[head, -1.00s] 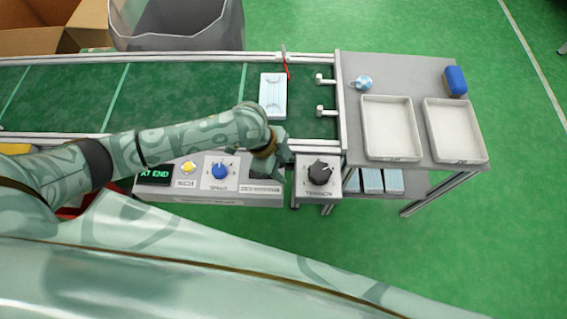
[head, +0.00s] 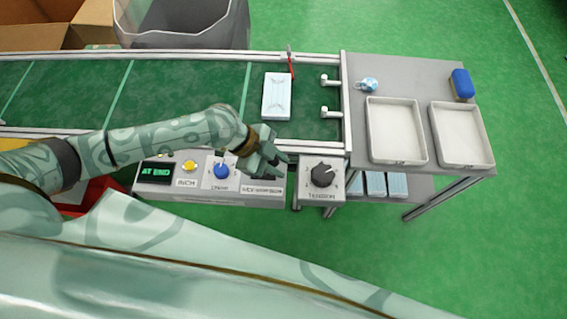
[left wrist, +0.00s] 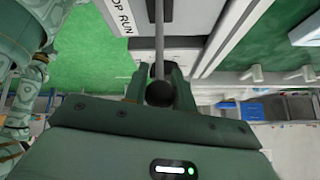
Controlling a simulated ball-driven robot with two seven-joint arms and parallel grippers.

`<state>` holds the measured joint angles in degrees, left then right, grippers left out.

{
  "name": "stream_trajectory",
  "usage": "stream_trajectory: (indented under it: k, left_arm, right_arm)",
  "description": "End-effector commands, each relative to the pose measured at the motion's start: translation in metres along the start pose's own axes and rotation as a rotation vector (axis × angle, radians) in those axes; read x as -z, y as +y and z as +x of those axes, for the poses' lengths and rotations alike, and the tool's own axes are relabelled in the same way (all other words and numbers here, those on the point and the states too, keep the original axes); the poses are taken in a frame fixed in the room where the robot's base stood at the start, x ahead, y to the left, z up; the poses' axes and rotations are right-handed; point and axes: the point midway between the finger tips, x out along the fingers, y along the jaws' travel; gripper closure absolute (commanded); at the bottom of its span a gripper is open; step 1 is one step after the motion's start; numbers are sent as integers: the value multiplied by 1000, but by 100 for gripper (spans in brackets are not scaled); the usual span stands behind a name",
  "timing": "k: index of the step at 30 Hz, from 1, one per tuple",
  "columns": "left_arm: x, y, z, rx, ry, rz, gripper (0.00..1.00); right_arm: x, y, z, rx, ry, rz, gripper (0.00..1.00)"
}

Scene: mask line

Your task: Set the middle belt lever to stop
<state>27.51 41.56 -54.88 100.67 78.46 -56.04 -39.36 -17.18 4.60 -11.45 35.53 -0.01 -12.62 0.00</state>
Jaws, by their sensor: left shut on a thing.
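My left gripper (head: 266,163) is over the right end of the grey control panel (head: 170,195) in the head view. In the left wrist view, its fingers (left wrist: 159,80) are shut around the black ball knob (left wrist: 159,93) of a lever with a thin metal rod (left wrist: 159,45). The rod runs up beside a white label (left wrist: 120,20) that reads "…OP RUN". In the head view the gripper hides the lever, so its exact setting cannot be told. My right gripper is out of view.
The panel carries an "AT END" display (head: 156,172), yellow button (head: 189,166) and blue dial (head: 221,171). A black tension knob (head: 322,175) stands close right. Behind runs the green belt (head: 180,90) with a mask pack (head: 277,96). Two white trays (head: 396,130) sit on the right table.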

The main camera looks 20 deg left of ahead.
Motion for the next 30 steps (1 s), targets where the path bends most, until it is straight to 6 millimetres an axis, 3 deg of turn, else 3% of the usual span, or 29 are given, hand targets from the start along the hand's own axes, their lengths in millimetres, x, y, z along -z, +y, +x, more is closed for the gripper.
stream_trajectory:
  k: [12, 30]
  left_arm:
    - [-11, 3, -20, 9, 23, 3, 100]
    - [-15, 3, -24, 10, 22, 3, 100]
  right_arm:
    - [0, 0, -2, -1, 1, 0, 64]
    - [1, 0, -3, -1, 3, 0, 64]
